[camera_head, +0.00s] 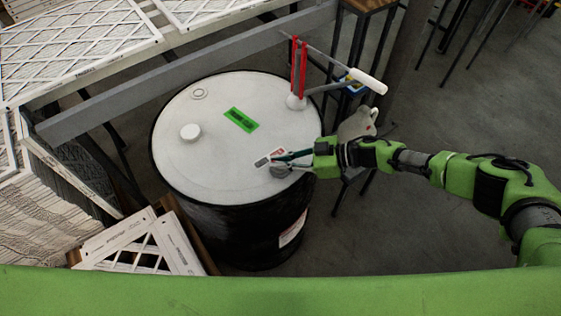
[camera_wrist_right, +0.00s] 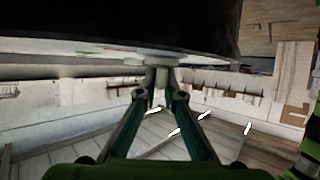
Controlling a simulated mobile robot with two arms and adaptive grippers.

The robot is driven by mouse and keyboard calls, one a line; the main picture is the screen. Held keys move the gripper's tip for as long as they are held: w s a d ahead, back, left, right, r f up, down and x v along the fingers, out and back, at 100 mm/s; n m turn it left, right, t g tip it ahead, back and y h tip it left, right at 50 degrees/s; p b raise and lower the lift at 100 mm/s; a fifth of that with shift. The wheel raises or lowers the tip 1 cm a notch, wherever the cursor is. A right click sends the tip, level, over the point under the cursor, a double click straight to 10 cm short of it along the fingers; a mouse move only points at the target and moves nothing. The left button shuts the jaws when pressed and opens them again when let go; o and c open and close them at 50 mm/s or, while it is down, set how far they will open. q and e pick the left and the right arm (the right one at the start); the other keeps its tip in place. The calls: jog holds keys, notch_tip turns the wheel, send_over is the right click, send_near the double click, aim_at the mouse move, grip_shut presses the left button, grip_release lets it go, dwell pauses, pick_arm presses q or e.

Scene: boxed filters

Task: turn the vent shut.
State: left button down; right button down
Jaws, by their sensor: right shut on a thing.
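A black drum (camera_head: 235,228) with a white lid (camera_head: 215,165) stands in the middle of the head view. A small grey round fitting, which looks like the vent (camera_head: 279,172), sits near the lid's right front edge. My right gripper (camera_head: 283,162) reaches in from the right and is shut at this fitting. In the right wrist view my right gripper (camera_wrist_right: 158,88) has its fingers converging on a pale grey piece (camera_wrist_right: 158,62), mostly hidden by the fingertips. How far the vent is turned cannot be told. My left gripper is not in view.
Framed filters (camera_head: 75,45) lie at the left, with more (camera_head: 150,245) in front.

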jog(key=c, duration=2.2)
grip_release()
jog(key=shift+a, duration=0.1)
jog(key=shift+o, duration=0.2)
jog(key=v, duration=1.2)
